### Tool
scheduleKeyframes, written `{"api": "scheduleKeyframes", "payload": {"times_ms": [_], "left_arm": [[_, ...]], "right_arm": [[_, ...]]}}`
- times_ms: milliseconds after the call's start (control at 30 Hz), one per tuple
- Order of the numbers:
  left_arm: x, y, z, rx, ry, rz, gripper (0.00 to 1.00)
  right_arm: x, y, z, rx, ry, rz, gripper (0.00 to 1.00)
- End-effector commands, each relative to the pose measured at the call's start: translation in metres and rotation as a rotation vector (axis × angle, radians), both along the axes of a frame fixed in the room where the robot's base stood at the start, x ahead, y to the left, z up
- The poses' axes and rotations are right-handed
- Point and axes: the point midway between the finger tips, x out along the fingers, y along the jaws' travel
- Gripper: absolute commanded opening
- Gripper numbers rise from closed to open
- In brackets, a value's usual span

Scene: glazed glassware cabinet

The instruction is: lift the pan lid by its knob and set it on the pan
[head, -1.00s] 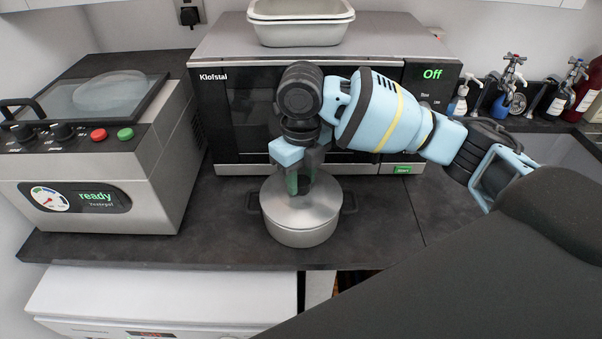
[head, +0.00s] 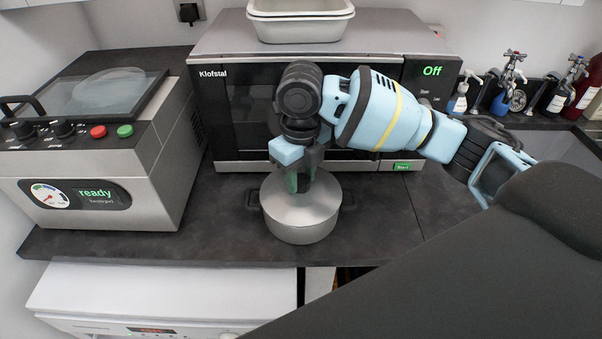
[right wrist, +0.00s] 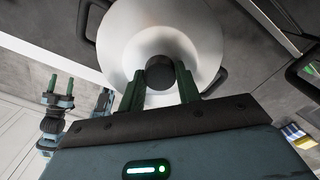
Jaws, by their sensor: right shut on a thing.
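The pan lid (head: 318,208) is a round grey metal disc, roughly level, directly over the pan. The grey pan (head: 300,236) stands on the dark counter in front of the microwave, its dark side handles showing left and right. I cannot tell whether a small gap separates lid and pan. My right gripper (head: 302,183) points down at the lid's middle. In the right wrist view its green fingers are on both sides of the dark knob (right wrist: 160,73), shut on it. My left gripper (right wrist: 61,85) shows only in the right wrist view, off to the side, fingers apart and empty.
The microwave (head: 232,120) stands close behind the pan, with pale trays (head: 300,28) on top. A vacuum machine (head: 100,180) is at left. Bottles (head: 500,98) stand by the sink at right. The counter's front edge is just before the pan; bare counter lies right of it.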

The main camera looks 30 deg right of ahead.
Motion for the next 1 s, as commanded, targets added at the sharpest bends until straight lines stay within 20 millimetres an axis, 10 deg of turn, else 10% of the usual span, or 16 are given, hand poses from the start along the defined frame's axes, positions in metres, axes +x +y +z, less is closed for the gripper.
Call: {"api": "scheduleKeyframes", "payload": {"times_ms": [167,200,367,1000], "left_arm": [[0.0001,0.0,0.0002,0.0,0.0,0.0,0.58],[0.0001,0.0,0.0002,0.0,0.0,0.0,0.58],[0.0001,0.0,0.0001,0.0,0.0,0.0,0.58],[0.0,0.0,0.0,0.0,0.0,0.0,0.58]], "right_arm": [[0.0001,0.0001,0.0005,0.0,-0.001,0.0,0.12],[0.0002,0.0002,0.0005,0.0,-0.001,0.0,0.38],[0.0001,0.0001,0.0004,0.0,-0.001,0.0,0.58],[0.0,0.0,0.0002,0.0,0.0,0.0,0.84]]}}
